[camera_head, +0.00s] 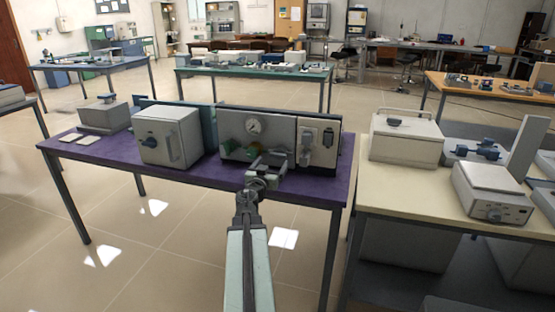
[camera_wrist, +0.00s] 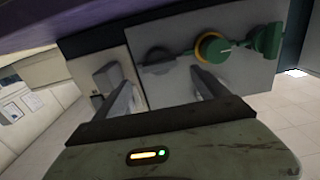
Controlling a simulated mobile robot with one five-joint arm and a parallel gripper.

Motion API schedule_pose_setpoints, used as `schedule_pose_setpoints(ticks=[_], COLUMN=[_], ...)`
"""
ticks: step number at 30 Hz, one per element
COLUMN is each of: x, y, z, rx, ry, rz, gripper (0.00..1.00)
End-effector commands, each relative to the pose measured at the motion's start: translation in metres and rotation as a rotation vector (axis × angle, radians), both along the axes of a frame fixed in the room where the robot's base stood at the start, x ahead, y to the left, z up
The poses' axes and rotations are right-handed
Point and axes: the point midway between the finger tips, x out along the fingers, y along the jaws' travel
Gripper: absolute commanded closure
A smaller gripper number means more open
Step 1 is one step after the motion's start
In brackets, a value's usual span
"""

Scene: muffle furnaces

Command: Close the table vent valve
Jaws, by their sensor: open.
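The table vent valve looks to be the green fitting with a yellow ring (camera_wrist: 211,47) on a light grey panel in the wrist view, with a green knob-like part (camera_wrist: 266,41) at its right. My gripper (camera_wrist: 162,90) is open and empty in front of the panel. Its right finger points toward the yellow ring; its left finger is by a grey block (camera_wrist: 107,76). I cannot tell whether either finger touches. In the head view my gripper (camera_head: 268,165) is at the unit's front.
The panel unit (camera_head: 287,132) with a round gauge (camera_head: 254,125) stands on a purple table (camera_head: 210,177). A white furnace box (camera_head: 169,136) stands to its left. A cream table (camera_head: 390,185) with instruments adjoins at right. Tiled floor is open at left. A dark round knob (camera_wrist: 158,60) neighbours the valve.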

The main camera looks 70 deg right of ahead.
Motion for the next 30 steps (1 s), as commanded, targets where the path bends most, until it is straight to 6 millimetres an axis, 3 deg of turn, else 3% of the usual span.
schedule_pose_setpoints(ticks=[9,18,25,26,30], x=[0.004,0.003,0.003,0.002,0.002], y=[-0.059,-0.064,-0.064,-0.071,-0.065], z=[0.0,0.0,0.0,0.0,0.0], rx=[0.001,0.001,0.001,0.001,0.001], ry=[0.0,0.0,0.0,0.0,0.008], rz=[-0.001,-0.002,-0.002,-0.005,-0.003], gripper=[0.16,0.16,0.79,0.79,0.79])
